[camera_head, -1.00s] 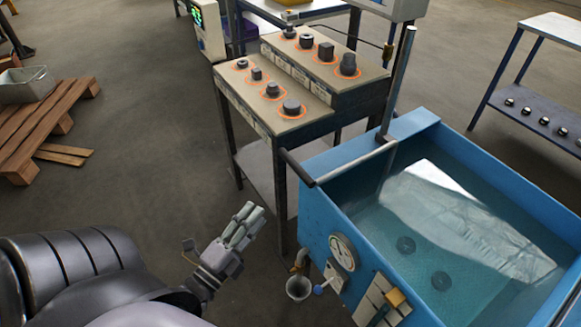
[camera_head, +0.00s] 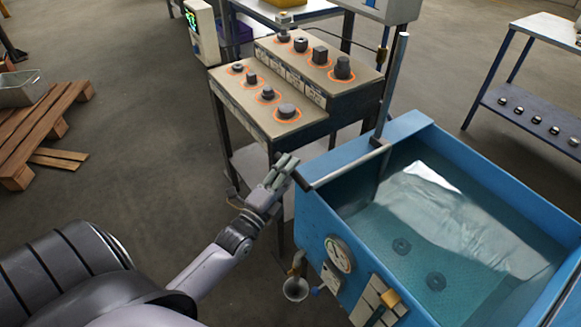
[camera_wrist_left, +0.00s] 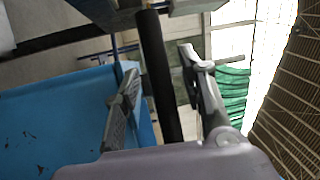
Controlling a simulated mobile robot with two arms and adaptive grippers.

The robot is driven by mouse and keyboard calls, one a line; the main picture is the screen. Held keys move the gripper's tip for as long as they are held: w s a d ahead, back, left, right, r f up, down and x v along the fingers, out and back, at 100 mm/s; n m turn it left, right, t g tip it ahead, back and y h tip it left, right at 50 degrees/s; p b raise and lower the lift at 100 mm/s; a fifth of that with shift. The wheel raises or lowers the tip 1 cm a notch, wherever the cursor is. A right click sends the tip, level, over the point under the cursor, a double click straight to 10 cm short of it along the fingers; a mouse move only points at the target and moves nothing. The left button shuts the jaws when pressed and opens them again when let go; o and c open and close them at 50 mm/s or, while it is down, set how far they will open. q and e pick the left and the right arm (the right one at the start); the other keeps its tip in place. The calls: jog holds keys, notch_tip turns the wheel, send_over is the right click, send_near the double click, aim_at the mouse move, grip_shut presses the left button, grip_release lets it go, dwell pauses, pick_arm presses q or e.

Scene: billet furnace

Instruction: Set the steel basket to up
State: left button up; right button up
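The blue quench tank (camera_head: 341,217) stands at right, full of water. A speckled surface (camera_head: 395,275), which may be the steel basket, lies under the water with two dark round pieces on it. A metal lever bar (camera_head: 345,165) runs from the upright post (camera_head: 393,90) along the tank's left edge; its black grip (camera_head: 301,181) is at the near end. My left gripper (camera_head: 287,163) is at this grip. In the left wrist view, the black grip (camera_wrist_left: 160,75) lies between the spread fingers (camera_wrist_left: 163,88). My right gripper is out of view.
A stepped stand (camera_head: 240,112) with several dark metal parts in orange rings is just behind my gripper. A pallet (camera_head: 40,120) lies at far left, with open floor between.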

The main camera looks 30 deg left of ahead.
pick_arm(q)
jog(key=shift+w+r, duration=0.1)
jog(key=shift+w, duration=0.4)
grip_shut()
dwell(0.6)
